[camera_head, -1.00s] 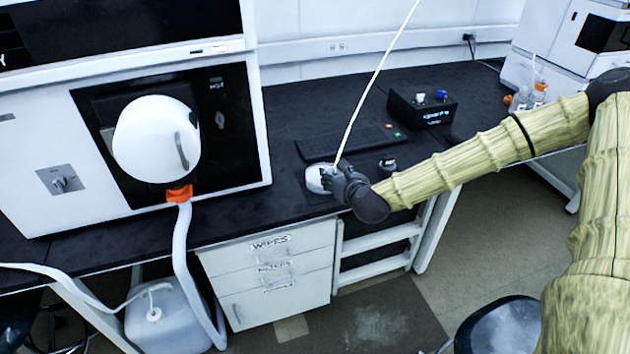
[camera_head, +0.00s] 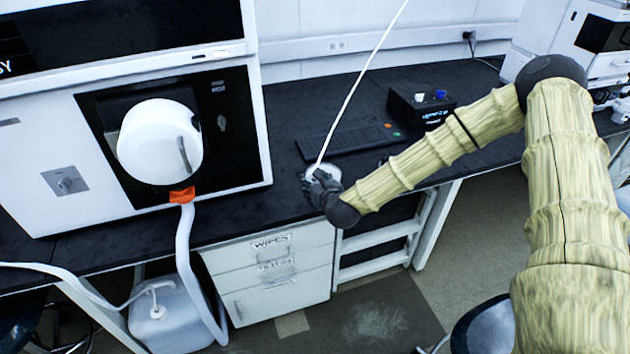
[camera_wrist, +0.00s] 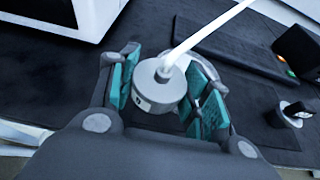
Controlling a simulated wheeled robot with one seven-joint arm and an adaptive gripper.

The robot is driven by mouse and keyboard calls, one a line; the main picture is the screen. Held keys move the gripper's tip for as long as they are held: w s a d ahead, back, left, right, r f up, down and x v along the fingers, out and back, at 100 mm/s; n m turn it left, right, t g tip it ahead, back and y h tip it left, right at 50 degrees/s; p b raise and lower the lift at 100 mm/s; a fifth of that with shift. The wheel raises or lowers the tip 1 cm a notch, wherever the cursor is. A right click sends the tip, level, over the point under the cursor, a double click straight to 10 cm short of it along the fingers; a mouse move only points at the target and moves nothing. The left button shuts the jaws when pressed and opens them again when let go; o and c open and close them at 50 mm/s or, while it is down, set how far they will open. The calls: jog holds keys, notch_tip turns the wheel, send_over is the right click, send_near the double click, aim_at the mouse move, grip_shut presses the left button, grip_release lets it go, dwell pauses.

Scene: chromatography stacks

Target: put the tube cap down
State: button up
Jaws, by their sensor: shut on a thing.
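The tube cap is a pale grey round piece with a thin white tube rising from its middle. In the wrist view the cap (camera_wrist: 152,97) sits between the two teal finger pads. My gripper (camera_wrist: 165,92) is shut on it. In the head view my gripper (camera_head: 322,188) is near the front edge of the black bench, and the tube (camera_head: 352,98) runs up and to the right from it. There my dark fingers mostly hide the cap. I cannot tell whether the cap touches the bench.
A white round thing (camera_head: 335,171) shows behind my gripper, partly hidden. A keyboard (camera_head: 350,139) and black control box (camera_head: 421,110) lie behind. A large white instrument (camera_head: 40,140) stands left. A small black round piece (camera_wrist: 295,112) lies right of my gripper.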

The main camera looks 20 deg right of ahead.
jog(key=shift+f, duration=0.15)
jog(key=shift+f+b, duration=0.6)
jog(key=shift+b, duration=0.3)
jog(key=o, duration=1)
jog(key=shift+r, duration=0.15)
